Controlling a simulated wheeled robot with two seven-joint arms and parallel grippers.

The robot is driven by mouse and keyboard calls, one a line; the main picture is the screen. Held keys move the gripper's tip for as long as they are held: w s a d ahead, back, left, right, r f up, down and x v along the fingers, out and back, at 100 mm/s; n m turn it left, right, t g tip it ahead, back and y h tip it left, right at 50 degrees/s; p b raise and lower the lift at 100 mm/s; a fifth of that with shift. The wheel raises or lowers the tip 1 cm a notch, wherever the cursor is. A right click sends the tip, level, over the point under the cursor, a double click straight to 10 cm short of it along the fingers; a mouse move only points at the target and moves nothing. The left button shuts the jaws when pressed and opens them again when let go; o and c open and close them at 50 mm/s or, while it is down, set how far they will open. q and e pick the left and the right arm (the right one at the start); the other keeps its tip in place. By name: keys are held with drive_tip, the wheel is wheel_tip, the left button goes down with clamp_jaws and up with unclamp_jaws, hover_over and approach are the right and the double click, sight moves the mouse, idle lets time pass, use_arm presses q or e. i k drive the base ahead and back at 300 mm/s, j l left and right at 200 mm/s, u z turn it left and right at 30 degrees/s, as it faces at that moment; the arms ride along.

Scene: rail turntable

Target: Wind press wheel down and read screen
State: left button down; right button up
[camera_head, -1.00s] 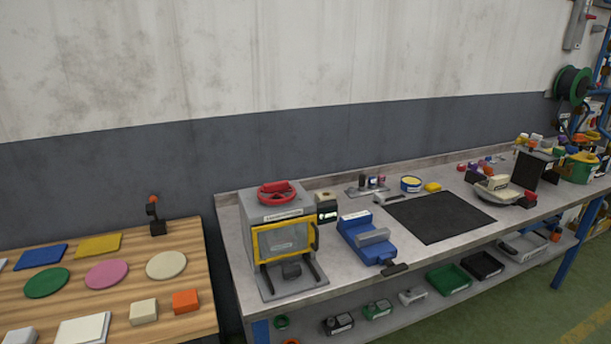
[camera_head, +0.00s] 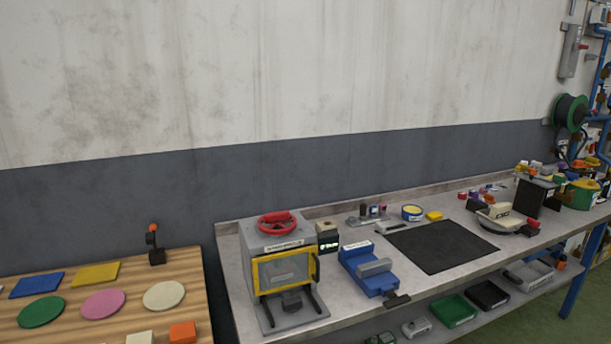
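The press (camera_head: 281,270) is a grey box with a yellow-framed front window, standing at the left end of the metal workbench. Its red press wheel (camera_head: 277,223) lies flat on top. A small dark screen (camera_head: 328,243) with faint lit text is fixed at the press's upper right side; the text is too small to read. A dark block sits on the plate at the press's open front base. Neither of my grippers is in view.
A blue vise (camera_head: 366,269) stands right of the press, beside a black mat (camera_head: 440,246). A wooden table (camera_head: 190,293) with coloured discs and blocks is at the left. Green and black bins sit on the bench's lower shelf. A grey-and-white wall is behind.

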sight(277, 219)
drive_tip(key=i+j+z, duration=0.2)
drive_tip(key=i, duration=0.2)
drive_tip(key=i+j+z, duration=0.2)
drive_tip(key=i, duration=0.25)
